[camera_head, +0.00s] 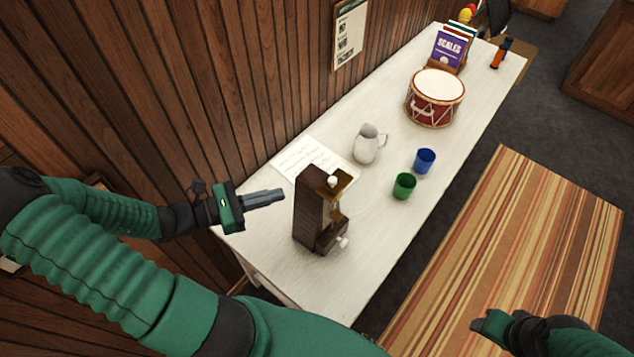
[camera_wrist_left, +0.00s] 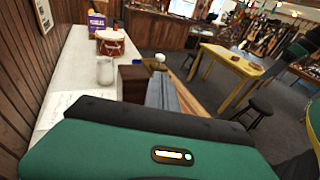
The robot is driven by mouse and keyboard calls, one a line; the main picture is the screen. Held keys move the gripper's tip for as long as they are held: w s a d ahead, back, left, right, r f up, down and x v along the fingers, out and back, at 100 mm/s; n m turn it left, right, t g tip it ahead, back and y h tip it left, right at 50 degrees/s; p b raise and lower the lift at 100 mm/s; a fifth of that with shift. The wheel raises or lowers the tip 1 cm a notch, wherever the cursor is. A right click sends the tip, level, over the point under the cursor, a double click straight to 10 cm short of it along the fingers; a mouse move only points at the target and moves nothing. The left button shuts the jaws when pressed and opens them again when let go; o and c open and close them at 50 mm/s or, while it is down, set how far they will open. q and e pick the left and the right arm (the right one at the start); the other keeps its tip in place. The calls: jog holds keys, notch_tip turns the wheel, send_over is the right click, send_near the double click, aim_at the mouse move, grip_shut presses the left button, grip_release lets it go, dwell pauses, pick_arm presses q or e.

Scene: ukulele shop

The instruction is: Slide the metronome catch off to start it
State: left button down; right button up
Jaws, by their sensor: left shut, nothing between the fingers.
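The metronome (camera_head: 312,211) is a dark wooden upright box near the close end of the white table. A pale knob (camera_head: 332,181) sits at its top on a brass-coloured part, and another pale knob (camera_head: 342,242) sticks out low on its right side. My left gripper (camera_head: 281,194) is shut and empty, just left of the metronome's upper part, apparently apart from it. In the left wrist view the metronome (camera_wrist_left: 132,83) and its top knob (camera_wrist_left: 159,58) show beyond the shut fingers. My right gripper (camera_head: 480,324) is at the lower right, over the striped rug; its fingers are unclear.
The white table (camera_head: 300,277) also holds a sheet of paper (camera_head: 296,160), a white jug (camera_head: 366,148), green (camera_head: 404,187) and blue (camera_head: 425,160) cups, and a red drum (camera_head: 433,110). A wood-panelled wall (camera_head: 240,80) runs along its left side.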

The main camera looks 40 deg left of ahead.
aim_at(317, 194)
pick_arm(q)
jog(key=shift+p+x, duration=0.9)
jog(key=shift+x, duration=4.85)
jog(key=shift+w, duration=0.1)
